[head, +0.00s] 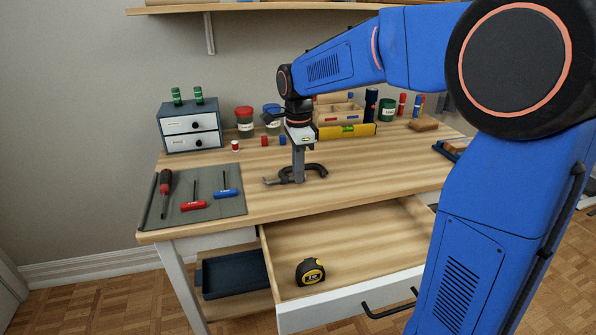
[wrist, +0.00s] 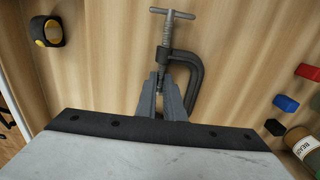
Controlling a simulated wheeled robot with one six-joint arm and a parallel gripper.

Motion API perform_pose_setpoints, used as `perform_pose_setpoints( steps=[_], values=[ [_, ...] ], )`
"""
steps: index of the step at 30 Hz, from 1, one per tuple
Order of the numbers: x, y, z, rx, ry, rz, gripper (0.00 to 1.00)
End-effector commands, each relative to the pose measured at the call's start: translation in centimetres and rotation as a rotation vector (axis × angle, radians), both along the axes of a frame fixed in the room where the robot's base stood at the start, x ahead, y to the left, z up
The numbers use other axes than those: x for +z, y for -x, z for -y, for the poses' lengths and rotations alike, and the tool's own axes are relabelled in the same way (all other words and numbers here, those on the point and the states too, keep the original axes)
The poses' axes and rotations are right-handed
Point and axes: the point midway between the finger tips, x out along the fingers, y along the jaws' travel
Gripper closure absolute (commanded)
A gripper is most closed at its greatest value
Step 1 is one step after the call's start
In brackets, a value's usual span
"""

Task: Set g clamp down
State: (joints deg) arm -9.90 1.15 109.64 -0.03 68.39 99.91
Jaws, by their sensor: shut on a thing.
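The dark grey G clamp (head: 316,169) is at the middle of the wooden desk top (head: 370,163), lying flat on it or just above it; I cannot tell which. My gripper (head: 299,178) points straight down and is shut on the clamp. In the wrist view the clamp (wrist: 193,63) shows its curved frame at the right and its threaded screw with a cross handle at the top. The fingers (wrist: 167,100) close around its lower part, hiding some of it.
A grey mat (head: 228,208) with a screwdriver and two T-handled tools lies at the left. Below, an open drawer (head: 345,250) holds a tape measure (head: 310,271). A small drawer cabinet (head: 190,128), jars (head: 244,122) and a yellow level (head: 347,131) stand behind. The desk right of the clamp is clear.

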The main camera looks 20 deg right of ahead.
Motion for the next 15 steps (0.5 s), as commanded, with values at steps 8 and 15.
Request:
perform_pose_setpoints(
  steps=[8,15],
  values=[
    [-0.13,0.0,0.0,0.0,0.0,0.0,0.73],
    [-0.11,0.0,0.0,0.0,0.0,0.0,0.73]
  ],
)
